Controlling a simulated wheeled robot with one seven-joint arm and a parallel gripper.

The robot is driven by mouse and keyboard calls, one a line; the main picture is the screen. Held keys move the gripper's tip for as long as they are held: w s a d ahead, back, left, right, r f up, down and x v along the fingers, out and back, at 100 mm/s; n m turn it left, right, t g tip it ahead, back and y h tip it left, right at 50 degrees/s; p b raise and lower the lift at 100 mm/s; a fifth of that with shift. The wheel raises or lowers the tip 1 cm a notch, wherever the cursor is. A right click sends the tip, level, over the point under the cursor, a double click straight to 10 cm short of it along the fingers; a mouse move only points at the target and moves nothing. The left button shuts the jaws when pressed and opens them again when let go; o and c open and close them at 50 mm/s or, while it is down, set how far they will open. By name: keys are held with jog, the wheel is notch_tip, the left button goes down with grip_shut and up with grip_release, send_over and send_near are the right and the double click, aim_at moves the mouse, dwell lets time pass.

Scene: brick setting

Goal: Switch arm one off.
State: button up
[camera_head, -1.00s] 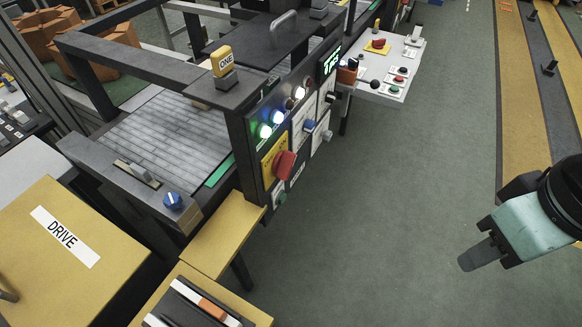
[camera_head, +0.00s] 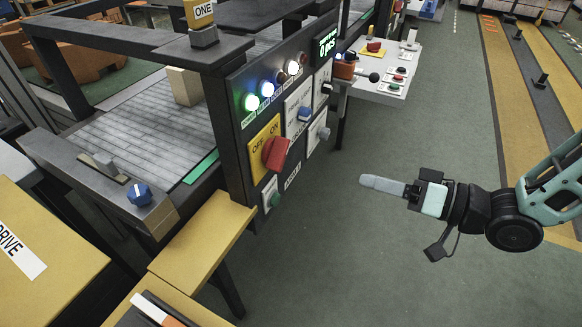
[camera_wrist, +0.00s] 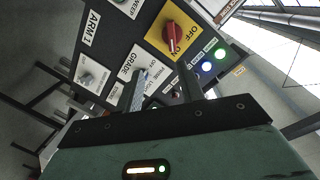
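A red rotary knob (camera_head: 275,153) sits on a yellow plate (camera_head: 257,166) marked OFF and ON, on the dark front panel of the machine. The wrist view also shows the red knob (camera_wrist: 172,37), near an ARM 1 label (camera_wrist: 92,28).
Lit green and blue lamps (camera_head: 258,95), a display (camera_head: 326,45) and smaller knobs share the panel. A block (camera_head: 184,86) lies on the grey belt (camera_head: 140,127) behind. A yellow ledge (camera_head: 205,235) projects below. A white side table (camera_head: 385,75) stands beyond.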

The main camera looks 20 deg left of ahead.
jog(key=y, duration=0.1)
jog(key=p, duration=0.2)
send_near(286, 154)
jog(key=shift+g+y, duration=0.3)
jog(key=shift+g, duration=0.1)
jog(key=a, duration=0.6)
jog(key=w+a, duration=0.1)
jog(key=a, duration=0.2)
jog(key=shift+w+f, duration=0.1)
jog(key=shift+f, duration=0.15)
grip_shut()
